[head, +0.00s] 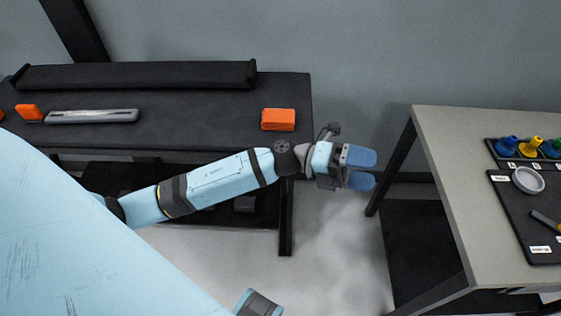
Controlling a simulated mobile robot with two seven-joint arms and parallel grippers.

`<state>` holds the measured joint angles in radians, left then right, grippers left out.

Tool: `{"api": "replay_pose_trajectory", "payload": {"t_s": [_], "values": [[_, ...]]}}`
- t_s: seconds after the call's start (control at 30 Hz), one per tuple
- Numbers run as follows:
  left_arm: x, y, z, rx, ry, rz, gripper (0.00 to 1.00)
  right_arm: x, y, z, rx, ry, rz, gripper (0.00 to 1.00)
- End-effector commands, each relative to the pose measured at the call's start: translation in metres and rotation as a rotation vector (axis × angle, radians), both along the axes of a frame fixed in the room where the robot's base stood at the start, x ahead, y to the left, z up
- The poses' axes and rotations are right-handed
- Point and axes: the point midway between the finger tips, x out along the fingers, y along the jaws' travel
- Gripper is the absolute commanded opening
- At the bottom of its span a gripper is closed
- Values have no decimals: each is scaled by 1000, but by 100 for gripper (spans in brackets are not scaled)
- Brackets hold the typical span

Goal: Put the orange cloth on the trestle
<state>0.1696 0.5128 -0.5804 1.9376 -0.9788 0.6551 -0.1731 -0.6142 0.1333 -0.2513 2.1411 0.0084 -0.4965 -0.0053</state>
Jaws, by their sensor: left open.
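An orange cloth (278,119), seen as a small folded block, lies on the right end of a dark table (200,105). My left gripper (361,169) is open and empty, its two blue fingers pointing right. It is in the gap between the dark table and a grey-topped table, to the right of and nearer than the cloth, apart from it. I cannot tell for certain which support is the trestle. My right gripper is not in view.

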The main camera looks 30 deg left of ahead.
Motion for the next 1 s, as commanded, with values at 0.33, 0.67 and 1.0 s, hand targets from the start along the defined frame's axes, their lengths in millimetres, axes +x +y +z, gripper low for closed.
{"api": "replay_pose_trajectory", "payload": {"t_s": [0.33,0.67,1.0], "values": [[-40,72,-109,-735,1160,699,94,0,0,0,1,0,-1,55],[-133,99,-203,-936,1815,1004,94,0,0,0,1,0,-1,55],[-137,99,-205,-939,1840,1014,94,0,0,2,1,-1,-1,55]]}}
